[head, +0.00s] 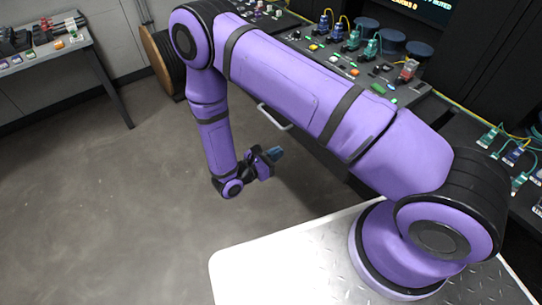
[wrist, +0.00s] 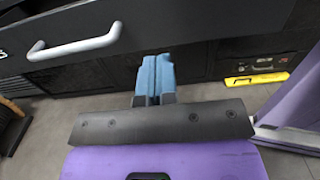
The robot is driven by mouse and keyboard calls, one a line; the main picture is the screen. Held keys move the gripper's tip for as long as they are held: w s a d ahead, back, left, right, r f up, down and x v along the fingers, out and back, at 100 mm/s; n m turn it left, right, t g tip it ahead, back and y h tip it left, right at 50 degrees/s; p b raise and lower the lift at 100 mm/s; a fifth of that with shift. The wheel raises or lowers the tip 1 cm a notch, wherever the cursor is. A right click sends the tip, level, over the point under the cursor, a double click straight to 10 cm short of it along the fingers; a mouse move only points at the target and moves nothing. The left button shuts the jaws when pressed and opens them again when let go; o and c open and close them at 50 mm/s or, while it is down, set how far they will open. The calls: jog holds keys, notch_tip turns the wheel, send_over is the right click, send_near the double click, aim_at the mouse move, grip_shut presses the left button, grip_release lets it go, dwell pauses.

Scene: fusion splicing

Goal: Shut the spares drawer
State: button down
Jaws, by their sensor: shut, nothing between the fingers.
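The spares drawer (wrist: 190,24) shows in the wrist view as a dark front across the top, with a pale bar handle (wrist: 75,47) at its left. Its lower edge appears to stand forward of the black cabinet face below. In the head view only the handle (head: 274,118) shows clearly; my arm hides most of the drawer. My gripper (head: 274,154) hangs in front of the bench, below and beside the handle. Its blue fingers (wrist: 155,76) are together and empty, pointing at the drawer's lower edge, right of the handle. I cannot tell whether they touch it.
The bench top (head: 345,62) above carries several coloured connectors and cables. A wooden cable reel (head: 158,60) stands at the bench's left end. A yellow tool (wrist: 257,79) shows low at the right in the wrist view. The grey floor (head: 110,190) to the left is clear.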

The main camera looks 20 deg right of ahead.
aim_at(304, 137)
jog(key=x, duration=0.9)
jog(key=shift+d, duration=0.15)
jog(key=shift+w, duration=0.1)
jog(key=x, duration=2.1)
jog(key=shift+d+f, duration=0.1)
jog(key=shift+d, duration=0.2)
jog(key=shift+w+d, duration=0.2)
jog(key=shift+d, duration=0.35)
jog(key=shift+d, duration=0.1)
jog(key=shift+a, duration=0.4)
jog(key=v, duration=1.4)
jog(key=shift+s, duration=0.1)
